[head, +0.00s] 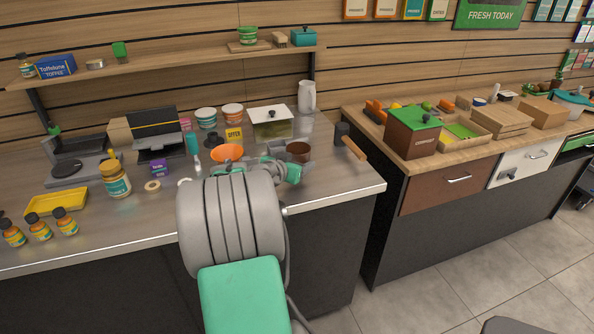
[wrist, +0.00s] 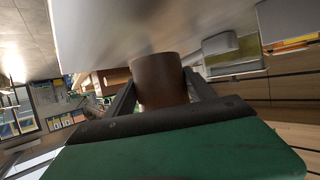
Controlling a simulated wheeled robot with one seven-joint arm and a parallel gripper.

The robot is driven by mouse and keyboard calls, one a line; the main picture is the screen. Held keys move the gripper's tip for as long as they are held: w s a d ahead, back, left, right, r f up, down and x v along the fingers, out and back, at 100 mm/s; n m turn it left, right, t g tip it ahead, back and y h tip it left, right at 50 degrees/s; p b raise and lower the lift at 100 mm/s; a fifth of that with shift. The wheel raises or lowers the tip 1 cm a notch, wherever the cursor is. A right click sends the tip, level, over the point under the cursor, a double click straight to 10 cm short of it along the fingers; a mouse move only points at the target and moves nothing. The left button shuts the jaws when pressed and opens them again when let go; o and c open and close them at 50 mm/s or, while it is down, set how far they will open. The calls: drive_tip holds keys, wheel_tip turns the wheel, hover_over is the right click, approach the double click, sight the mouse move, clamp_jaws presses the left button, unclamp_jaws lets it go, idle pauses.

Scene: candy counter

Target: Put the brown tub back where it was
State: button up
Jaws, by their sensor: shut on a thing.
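The brown tub (head: 299,151) is at the right part of the near counter in the head view, in front of a lidded clear box. My gripper (head: 288,167) reaches it from the front left, partly hidden behind my own arm. In the wrist view the brown tub (wrist: 160,82) sits between the two dark fingers, one on each side, and the gripper is shut on it. The tub's lower part is hidden in the head view, so I cannot tell whether it touches the counter (head: 330,185).
An orange bowl (head: 227,152) is left of the tub. The clear box with a white lid (head: 271,122) and a white jug (head: 307,97) stand behind. A wooden-handled mallet (head: 351,142) lies to the right. The counter's front right corner is clear.

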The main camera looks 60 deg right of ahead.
drive_tip(key=shift+f, duration=1.8)
drive_tip(key=o, duration=1.7)
drive_tip(key=shift+c, duration=0.2)
drive_tip(key=shift+r, duration=0.15)
drive_tip(key=shift+a+r+p, duration=0.1)
drive_tip(key=shift+r+p, duration=0.1)
drive_tip(key=shift+p, duration=0.15)
drive_tip(key=b+v, duration=0.1)
drive_tip(key=v, duration=1.1)
drive_tip(key=shift+f, duration=0.15)
drive_tip(key=w+a+f+n+t+y, duration=0.3)
drive_tip(key=w+a+n+y, duration=0.15)
drive_tip(key=w+a, duration=0.6)
drive_tip(key=a+f+n+t+y, duration=0.25)
drive_tip(key=a+n+y, duration=0.4)
drive_tip(key=a, duration=1.45)
drive_tip(key=s+a+n+g+y, duration=0.1)
drive_tip(key=s+a+n, duration=0.1)
drive_tip(key=a, duration=0.5)
drive_tip(key=s+a+n+g+y, duration=0.1)
drive_tip(key=s+a+n, duration=0.2)
drive_tip(key=a+n, duration=0.2)
drive_tip(key=shift+s+a+f+g+y, duration=0.3)
drive_tip(key=shift+s+a+f+g, duration=0.1)
drive_tip(key=shift+a, duration=0.55)
